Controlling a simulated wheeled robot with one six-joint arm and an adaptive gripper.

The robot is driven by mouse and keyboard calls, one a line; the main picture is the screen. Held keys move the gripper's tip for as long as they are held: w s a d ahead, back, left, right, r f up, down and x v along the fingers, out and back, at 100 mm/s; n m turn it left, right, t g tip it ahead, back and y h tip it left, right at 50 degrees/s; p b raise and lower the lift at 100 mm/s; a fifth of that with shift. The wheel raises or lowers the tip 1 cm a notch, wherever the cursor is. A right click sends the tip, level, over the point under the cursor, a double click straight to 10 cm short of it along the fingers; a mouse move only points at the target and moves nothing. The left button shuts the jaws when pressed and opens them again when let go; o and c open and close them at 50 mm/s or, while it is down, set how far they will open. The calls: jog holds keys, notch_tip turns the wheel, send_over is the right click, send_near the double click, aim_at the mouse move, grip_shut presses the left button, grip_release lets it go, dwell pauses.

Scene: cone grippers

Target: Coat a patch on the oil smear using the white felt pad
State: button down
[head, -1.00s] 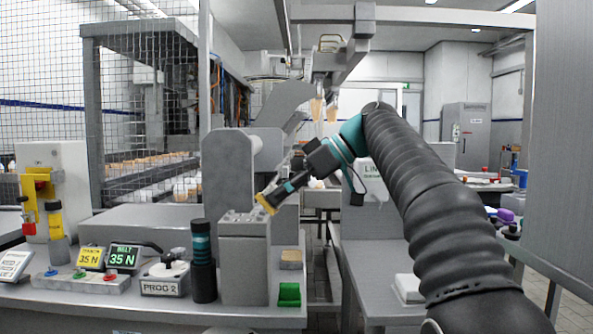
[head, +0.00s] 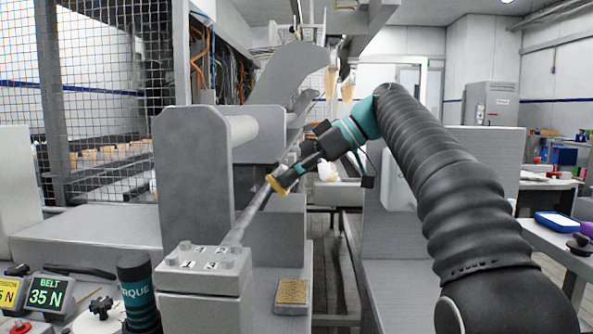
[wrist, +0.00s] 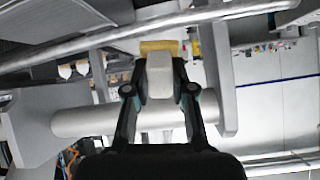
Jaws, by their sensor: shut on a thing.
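My gripper (head: 290,178) is at the end of my arm, near the middle of the head view. In the wrist view its fingers (wrist: 160,95) are shut on a pale block (wrist: 160,75) with a yellow-tan end (wrist: 162,47). The yellow end also shows at the gripper tip in the head view, close to a slanted grey bar (head: 246,220); I cannot tell whether they touch. I cannot tell whether the held block is the white felt pad. I cannot make out an oil smear.
A grey post with a bolted top (head: 205,268) stands front centre, with a tan textured pad (head: 291,291) to its right. A grey upright plate (head: 193,172) and roller (head: 243,129) are behind it. The BELT display (head: 47,293) is front left. A walkway lies right of centre.

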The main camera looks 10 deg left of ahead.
aim_at(281, 188)
jog(key=x, duration=0.1)
jog(key=b+x, duration=0.1)
jog(key=x, duration=0.1)
jog(key=shift+s+f, duration=0.1)
jog(key=shift+f, duration=0.35)
jog(key=shift+a+f+b, duration=0.4)
jog(key=shift+a+f, duration=0.05)
jog(key=shift+a, duration=0.05)
jog(key=shift+b+x, duration=0.5)
jog(key=shift+x, duration=0.5)
jog(key=shift+d+f, duration=0.1)
jog(key=shift+w+a+p, duration=0.1)
jog(key=shift+w+p, duration=0.6)
jog(key=shift+w, duration=1.35)
jog(key=shift+w+a+p, duration=0.15)
jog(key=shift+w+p, duration=0.55)
jog(key=shift+w, duration=1.35)
